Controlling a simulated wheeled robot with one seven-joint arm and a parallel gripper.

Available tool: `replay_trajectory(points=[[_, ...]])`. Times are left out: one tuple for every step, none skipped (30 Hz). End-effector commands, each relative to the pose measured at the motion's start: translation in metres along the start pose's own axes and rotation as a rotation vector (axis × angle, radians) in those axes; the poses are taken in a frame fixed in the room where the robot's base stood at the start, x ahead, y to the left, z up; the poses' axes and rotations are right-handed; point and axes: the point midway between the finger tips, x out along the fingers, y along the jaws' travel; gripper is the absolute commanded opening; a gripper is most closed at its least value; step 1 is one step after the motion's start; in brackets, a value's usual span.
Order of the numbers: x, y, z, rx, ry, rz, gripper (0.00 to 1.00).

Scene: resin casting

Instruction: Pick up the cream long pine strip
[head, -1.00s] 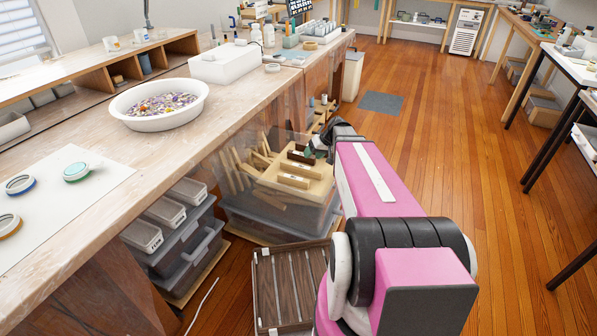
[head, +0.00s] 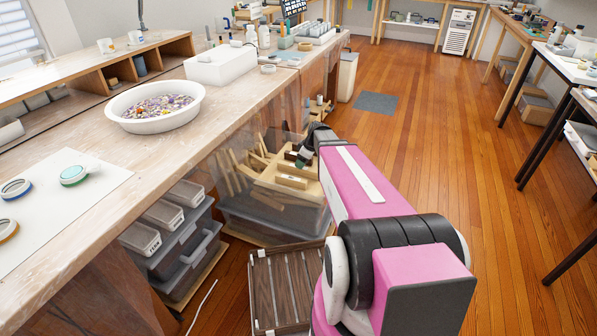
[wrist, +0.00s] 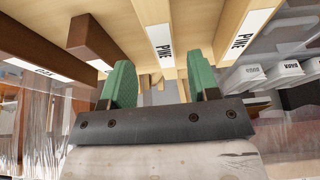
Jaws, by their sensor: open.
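My gripper (wrist: 161,78) is open, its two green finger pads apart with nothing between them. In the wrist view a cream pine strip with a white PINE label (wrist: 150,14) lies beyond the gap between the fingertips, and a second PINE-labelled piece (wrist: 225,18) is to its right. I cannot tell which is the long one. In the head view my gripper (head: 303,156) is at the light wooden tray under the bench, by a short pale labelled piece (head: 291,181). My arm hides part of the tray.
A dark brown block (wrist: 95,42) is left of the fingers in the wrist view. A clear-sided bin (head: 262,219) with loose wood sticks is below the bench top (head: 215,133). A slatted dark crate (head: 254,290) is on the floor. The floor to the right is open.

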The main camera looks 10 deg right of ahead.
Motion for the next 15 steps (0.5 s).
replay_trajectory(points=[[0.003, 0.000, 0.000, 0.000, 0.000, -0.001, 0.55], [0.004, -0.001, 0.000, 0.000, 0.000, -0.001, 0.55], [0.007, -0.001, 0.001, 0.001, 0.000, -0.001, 0.55], [0.010, -0.001, 0.001, 0.001, 0.000, -0.001, 0.55], [0.013, -0.002, 0.001, 0.001, 0.000, -0.001, 0.55], [0.018, -0.002, 0.001, 0.000, 0.000, -0.001, 0.55], [0.022, -0.003, 0.002, 0.000, 0.000, -0.001, 0.55], [0.027, -0.004, 0.002, 0.000, 0.000, -0.002, 0.55], [0.033, -0.005, 0.003, 0.000, 0.000, -0.002, 0.55], [0.037, -0.004, 0.002, 0.000, 0.000, -0.002, 0.55], [0.042, -0.004, 0.002, 0.000, 0.000, -0.001, 0.55], [0.046, -0.004, 0.002, 0.000, 0.001, 0.000, 0.55], [0.049, -0.004, 0.002, 0.000, 0.001, 0.000, 0.55], [0.051, -0.004, 0.002, 0.000, 0.001, 0.000, 0.55], [0.052, -0.004, 0.003, 0.000, 0.001, 0.000, 0.55]])
